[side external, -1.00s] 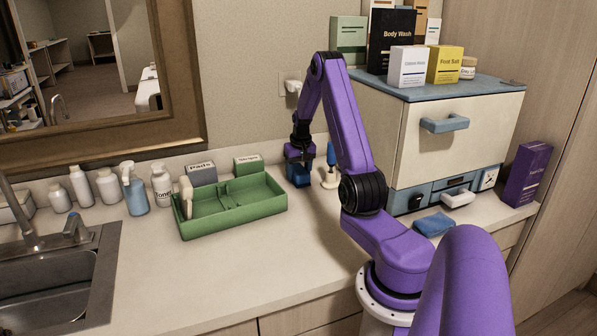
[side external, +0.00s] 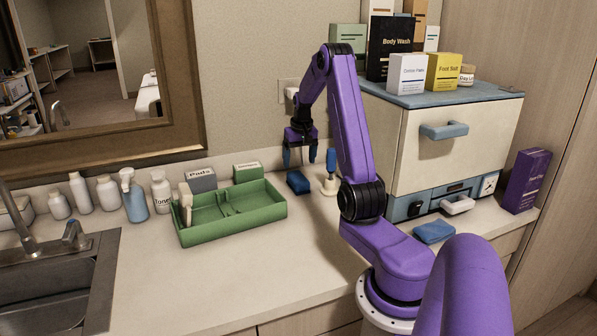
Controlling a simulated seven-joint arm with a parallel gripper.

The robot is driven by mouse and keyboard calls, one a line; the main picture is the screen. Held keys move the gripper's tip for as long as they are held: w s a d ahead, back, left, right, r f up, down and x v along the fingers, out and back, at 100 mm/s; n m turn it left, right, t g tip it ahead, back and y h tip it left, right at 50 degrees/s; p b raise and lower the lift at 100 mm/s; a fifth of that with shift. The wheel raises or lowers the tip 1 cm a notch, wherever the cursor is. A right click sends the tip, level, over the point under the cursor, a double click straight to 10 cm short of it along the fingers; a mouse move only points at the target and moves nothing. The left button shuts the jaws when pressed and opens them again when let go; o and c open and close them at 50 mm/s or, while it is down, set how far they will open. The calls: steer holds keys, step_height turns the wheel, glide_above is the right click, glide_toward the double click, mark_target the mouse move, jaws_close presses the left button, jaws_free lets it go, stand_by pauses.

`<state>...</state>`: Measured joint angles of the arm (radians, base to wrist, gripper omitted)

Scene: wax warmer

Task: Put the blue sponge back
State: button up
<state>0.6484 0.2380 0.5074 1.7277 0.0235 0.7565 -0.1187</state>
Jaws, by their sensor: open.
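A dark blue sponge-like block (side external: 298,182) lies on the counter near the wall, to the right of the green tray (side external: 232,217). My gripper (side external: 300,158) is above this block, its fingers apart and pointing down with nothing between them. A lighter blue flat pad (side external: 434,232) lies on the counter in front of the warmer cabinet, right of my arm. Both blue pieces look sponge-like.
A blue-handled tool in a pale stand (side external: 330,175) is close on the right of the block. The white cabinet (side external: 440,165) carries several boxes. Bottles (side external: 135,200) and a sink (side external: 60,285) are at left. The counter's front middle is clear.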

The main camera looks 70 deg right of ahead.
mark_target(300, 179)
steer(key=w+a+r+n, duration=0.2)
steer(key=w+a+r, duration=0.1)
steer(key=a, duration=0.5)
steer(key=w+a+r+n, duration=0.2)
steer(key=w+a+r, duration=0.1)
steer(key=a, duration=0.4)
steer(key=s+a+n+y, duration=0.1)
steer(key=s+a+n, duration=0.15)
steer(key=a, duration=0.65)
steer(key=s+a+n, duration=0.1)
steer(key=a+n, duration=0.3)
steer(key=a, duration=0.5)
steer(key=s+a+n, duration=0.6)
steer(key=s+a, duration=0.5)
steer(key=s+a+f+n+g, duration=0.1)
steer(key=s+n, duration=0.4)
steer(key=s, duration=0.7)
steer(key=shift+s+a+y, duration=0.3)
steer(key=shift+s+a, duration=0.1)
steer(key=shift+a, duration=0.05)
